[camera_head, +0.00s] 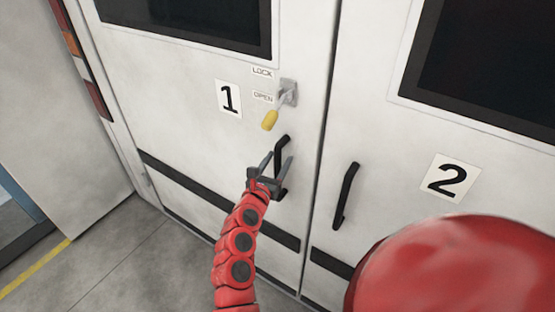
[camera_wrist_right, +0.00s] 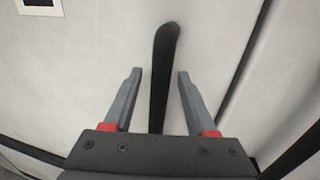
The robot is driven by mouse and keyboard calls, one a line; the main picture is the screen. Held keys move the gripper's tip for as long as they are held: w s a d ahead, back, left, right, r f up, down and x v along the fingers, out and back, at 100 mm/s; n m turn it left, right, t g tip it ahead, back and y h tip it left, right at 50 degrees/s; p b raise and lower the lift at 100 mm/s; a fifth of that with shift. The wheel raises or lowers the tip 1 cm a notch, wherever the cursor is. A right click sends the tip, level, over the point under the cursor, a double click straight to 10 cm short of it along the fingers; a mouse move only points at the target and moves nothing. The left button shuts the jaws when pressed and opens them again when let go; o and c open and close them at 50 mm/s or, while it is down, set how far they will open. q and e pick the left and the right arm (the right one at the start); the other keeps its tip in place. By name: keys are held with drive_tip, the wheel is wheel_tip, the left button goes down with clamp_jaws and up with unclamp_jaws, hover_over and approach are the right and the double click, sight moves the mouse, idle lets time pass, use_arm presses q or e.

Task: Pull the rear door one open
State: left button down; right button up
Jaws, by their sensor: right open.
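Rear door one (camera_head: 190,110) is the white door marked with a black 1 on a label (camera_head: 229,99). It looks shut against the door beside it. Its black bar handle (camera_head: 281,150) is upright near the door's right edge. A lock lever with a yellow grip (camera_head: 270,120) points down beside the OPEN label. My right gripper (camera_head: 276,163) is at the handle. In the right wrist view the black handle (camera_wrist_right: 161,75) lies between the two open grey fingers (camera_wrist_right: 156,75), with a gap on each side. My left gripper is not in view.
Door two (camera_head: 410,150) stands to the right, with its own black handle (camera_head: 345,196) and a label 2 (camera_head: 450,178). A red rounded shape covers the lower right. Grey floor (camera_head: 120,255) with a yellow line is clear at the lower left.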

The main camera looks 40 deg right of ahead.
clamp_jaws()
idle(1.4)
